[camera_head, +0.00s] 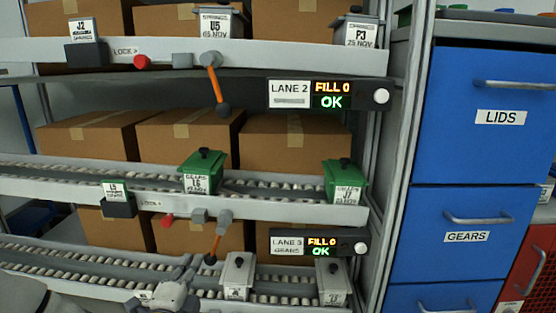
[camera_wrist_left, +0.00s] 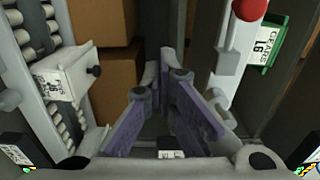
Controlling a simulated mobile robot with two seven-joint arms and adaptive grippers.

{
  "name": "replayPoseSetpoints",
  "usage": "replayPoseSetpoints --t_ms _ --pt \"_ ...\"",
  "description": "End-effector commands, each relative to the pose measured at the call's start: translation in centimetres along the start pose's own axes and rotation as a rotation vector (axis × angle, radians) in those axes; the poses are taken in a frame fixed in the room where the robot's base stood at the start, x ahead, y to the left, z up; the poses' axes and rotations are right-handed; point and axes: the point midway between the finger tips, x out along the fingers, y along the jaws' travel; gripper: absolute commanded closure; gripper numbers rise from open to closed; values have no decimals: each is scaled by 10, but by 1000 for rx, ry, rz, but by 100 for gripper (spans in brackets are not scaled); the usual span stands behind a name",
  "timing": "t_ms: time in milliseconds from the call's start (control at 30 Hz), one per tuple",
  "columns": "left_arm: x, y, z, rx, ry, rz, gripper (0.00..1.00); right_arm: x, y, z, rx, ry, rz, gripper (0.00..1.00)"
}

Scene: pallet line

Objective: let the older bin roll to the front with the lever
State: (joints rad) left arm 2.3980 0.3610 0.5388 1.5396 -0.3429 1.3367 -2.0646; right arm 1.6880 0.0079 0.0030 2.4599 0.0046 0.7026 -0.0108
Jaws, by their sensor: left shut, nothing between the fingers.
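Three lanes of a sloped rack show in the head view. The top lane holds grey bins U5 (camera_head: 219,22) and P3 (camera_head: 358,32); the middle lane holds green bins L6 (camera_head: 203,173) and another (camera_head: 344,182); the bottom lane holds two grey bins (camera_head: 238,277) (camera_head: 331,282). Bin dates are mostly too small to read surely. Orange levers with dark knobs hang from the top rail (camera_head: 216,84) and middle rail (camera_head: 217,240). My left gripper (camera_head: 188,268) is shut and empty, low before the bottom lane; its fingers show in the wrist view (camera_wrist_left: 172,80). The right gripper is not in view.
Red knobs (camera_head: 141,62) sit on the rails beside the levers. Lane displays (camera_head: 330,95) (camera_head: 319,243) read FILL 0, OK. Cardboard boxes (camera_head: 293,145) stand behind the lanes. Blue drawers (camera_head: 490,120) border the rack on the right.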

Motion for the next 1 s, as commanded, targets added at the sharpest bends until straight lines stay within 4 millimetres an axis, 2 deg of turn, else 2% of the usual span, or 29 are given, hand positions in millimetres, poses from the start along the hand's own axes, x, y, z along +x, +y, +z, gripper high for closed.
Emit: replayPoseSetpoints --t_ms 267,1000 --pt "0 0 -1 0 0 0 100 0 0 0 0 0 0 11" --pt "0 -1 -31 0 3 -1 100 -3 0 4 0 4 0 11"
